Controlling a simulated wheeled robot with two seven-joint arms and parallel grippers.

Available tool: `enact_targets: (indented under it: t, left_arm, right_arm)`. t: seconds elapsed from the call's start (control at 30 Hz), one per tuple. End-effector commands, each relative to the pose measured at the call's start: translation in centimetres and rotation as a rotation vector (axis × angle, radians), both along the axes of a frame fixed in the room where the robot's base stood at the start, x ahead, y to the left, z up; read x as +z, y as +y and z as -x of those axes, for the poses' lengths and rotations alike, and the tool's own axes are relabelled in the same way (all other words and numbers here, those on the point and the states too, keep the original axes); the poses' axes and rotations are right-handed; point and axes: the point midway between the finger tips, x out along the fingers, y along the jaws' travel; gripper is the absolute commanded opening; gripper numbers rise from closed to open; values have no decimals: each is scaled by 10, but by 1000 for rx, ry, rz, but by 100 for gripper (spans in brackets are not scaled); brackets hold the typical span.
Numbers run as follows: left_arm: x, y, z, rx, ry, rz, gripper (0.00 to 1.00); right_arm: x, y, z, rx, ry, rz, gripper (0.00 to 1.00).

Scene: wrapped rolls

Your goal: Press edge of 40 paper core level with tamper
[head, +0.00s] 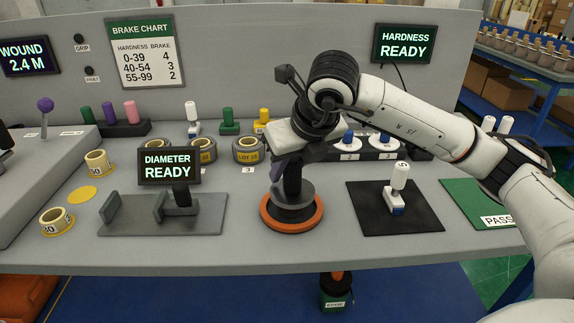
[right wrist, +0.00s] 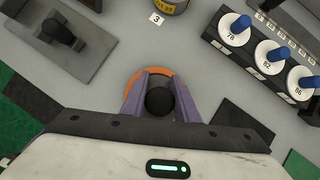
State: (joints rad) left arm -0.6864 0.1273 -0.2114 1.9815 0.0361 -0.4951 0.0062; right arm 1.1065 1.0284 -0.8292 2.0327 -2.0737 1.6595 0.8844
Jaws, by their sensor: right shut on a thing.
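The tamper (head: 291,200), with a dark upright handle and a wide grey disc base, stands within an orange ring (head: 267,223) at the table's front middle. My right gripper (head: 291,168) comes down from above and is shut on its handle. In the right wrist view, the purple fingers of my right gripper (right wrist: 160,97) flank the round black handle top, and the orange ring (right wrist: 160,70) shows behind. No core labelled 40 is visible; I cannot tell whether one lies under the tamper. Cores marked 50 (head: 97,162) and 30 (head: 57,220) stand at the left, with an empty yellow disc (head: 82,194) between them. My left gripper is out of view.
A grey diameter gauge (head: 165,215) with a READY display stands left of the tamper. A black mat (head: 425,222) with a white-and-blue tool (head: 396,190) lies to its right. Wrapped rolls (head: 247,150) and a rack of white discs stand behind. The green PASS mat (head: 475,200) is far right.

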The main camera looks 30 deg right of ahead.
Motion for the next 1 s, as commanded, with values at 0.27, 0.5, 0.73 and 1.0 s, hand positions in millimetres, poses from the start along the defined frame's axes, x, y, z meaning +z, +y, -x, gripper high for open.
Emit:
enact_targets:
  t: [0.27, 0.5, 0.73, 1.0]
  left_arm:
    - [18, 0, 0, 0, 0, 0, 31]
    - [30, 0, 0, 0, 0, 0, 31]
    - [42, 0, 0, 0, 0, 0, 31]
    - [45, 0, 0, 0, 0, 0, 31]
  right_arm:
    - [31, -1, -2, -2, -14, -1, 0]
    - [51, -1, -3, -3, -17, -1, 0]
    - [69, -2, -3, -4, -18, -2, 0]
    - [75, -2, -3, -4, -19, -2, 0]
